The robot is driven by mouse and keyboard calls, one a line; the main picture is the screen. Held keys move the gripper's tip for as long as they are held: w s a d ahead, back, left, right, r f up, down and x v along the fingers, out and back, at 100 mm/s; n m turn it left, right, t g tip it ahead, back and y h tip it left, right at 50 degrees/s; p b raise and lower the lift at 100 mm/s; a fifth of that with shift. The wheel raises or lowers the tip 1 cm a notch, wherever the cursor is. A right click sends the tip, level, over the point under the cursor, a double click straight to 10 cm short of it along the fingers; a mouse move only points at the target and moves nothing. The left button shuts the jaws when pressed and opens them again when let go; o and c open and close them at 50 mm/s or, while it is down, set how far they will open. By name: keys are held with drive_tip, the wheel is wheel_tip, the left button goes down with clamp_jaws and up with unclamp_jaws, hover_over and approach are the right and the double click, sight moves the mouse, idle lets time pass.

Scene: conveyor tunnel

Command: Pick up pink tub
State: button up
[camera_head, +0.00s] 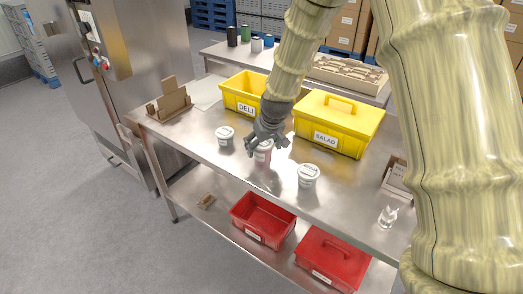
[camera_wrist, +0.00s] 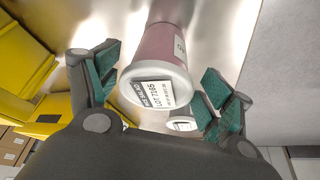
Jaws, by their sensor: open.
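The pink tub (camera_head: 264,156) stands upright on the steel table, its white lid partly hidden by my gripper in the head view. My gripper (camera_head: 268,144) is open and right over or around its top. In the wrist view the tub's pink body (camera_wrist: 165,45) and white lid with a printed lot label show between the two green-padded fingers of my gripper (camera_wrist: 160,90). Gaps show between the pads and the tub there. I cannot tell how far down the tub the fingers reach.
White-lidded tubs stand left (camera_head: 225,136) and right (camera_head: 308,175) of it. Behind are the open yellow DELI crate (camera_head: 240,106) and the lidded yellow SALAD crate (camera_head: 345,128). Red crates (camera_head: 262,219) sit on the lower shelf. A small clear object (camera_head: 387,217) stands at the right.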

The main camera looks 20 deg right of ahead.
drive_tip(key=x, duration=0.2)
drive_tip(key=p+x, duration=0.1)
drive_tip(key=x, duration=0.1)
drive_tip(key=shift+w+d+r, duration=0.1)
drive_tip(key=shift+w+r, duration=0.05)
drive_tip(key=shift+w, duration=0.1)
drive_tip(key=shift+s, duration=0.1)
drive_tip(key=shift+f, duration=0.2)
drive_tip(key=shift+c, duration=0.4)
drive_tip(key=shift+r, duration=0.1)
drive_tip(key=c, duration=1)
drive_tip(key=shift+o, duration=0.2)
